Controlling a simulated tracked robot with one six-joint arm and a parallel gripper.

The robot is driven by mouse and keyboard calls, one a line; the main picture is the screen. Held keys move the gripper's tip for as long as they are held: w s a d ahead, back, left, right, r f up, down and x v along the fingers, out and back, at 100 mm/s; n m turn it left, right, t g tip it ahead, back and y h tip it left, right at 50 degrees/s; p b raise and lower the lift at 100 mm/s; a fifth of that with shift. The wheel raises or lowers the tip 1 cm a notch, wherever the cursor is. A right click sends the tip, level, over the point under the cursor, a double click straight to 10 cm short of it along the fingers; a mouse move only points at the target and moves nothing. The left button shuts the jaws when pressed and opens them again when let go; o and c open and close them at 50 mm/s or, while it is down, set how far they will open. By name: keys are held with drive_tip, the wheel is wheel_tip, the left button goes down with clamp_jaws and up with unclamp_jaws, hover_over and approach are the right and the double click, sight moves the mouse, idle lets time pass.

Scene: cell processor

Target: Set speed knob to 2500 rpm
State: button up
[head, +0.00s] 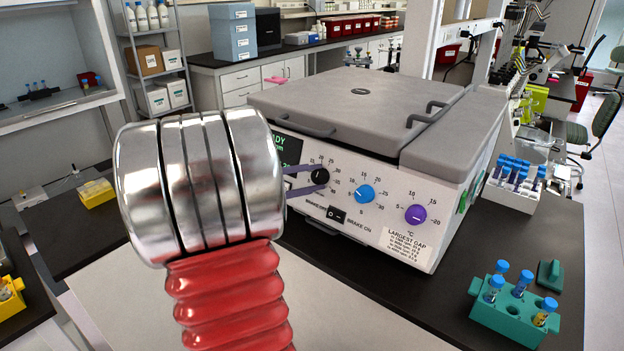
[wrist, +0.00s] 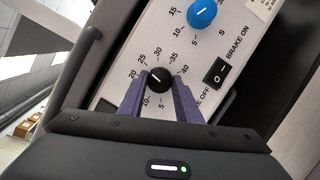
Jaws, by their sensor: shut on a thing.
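The speed knob is the black knob (head: 320,176) at the left of the centrifuge's white front panel, ringed by a printed scale that reads up to 40. In the wrist view the black knob (wrist: 159,79) sits between the two purple fingers of my gripper (wrist: 158,84), which is shut on its sides. Its white pointer line appears to slant toward the upper left, near the 20–25 marks; the exact setting is hard to read. In the head view my gripper (head: 318,177) reaches the knob from the left. The green-lettered display (head: 287,150) is partly hidden by my arm.
A blue knob (head: 364,194), a purple knob (head: 415,214) and a black brake switch (head: 336,214) share the panel. The grey lid (head: 355,95) is closed. A teal tube rack (head: 508,318) stands at the front right.

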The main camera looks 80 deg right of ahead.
drive_tip(key=shift+s+a+f+m+y, duration=0.1)
drive_tip(key=shift+m+y, duration=0.2)
drive_tip(key=shift+m, duration=0.4)
drive_tip(key=o, duration=1.1)
drive_tip(key=shift+c, duration=0.2)
drive_tip(key=v, duration=1.4)
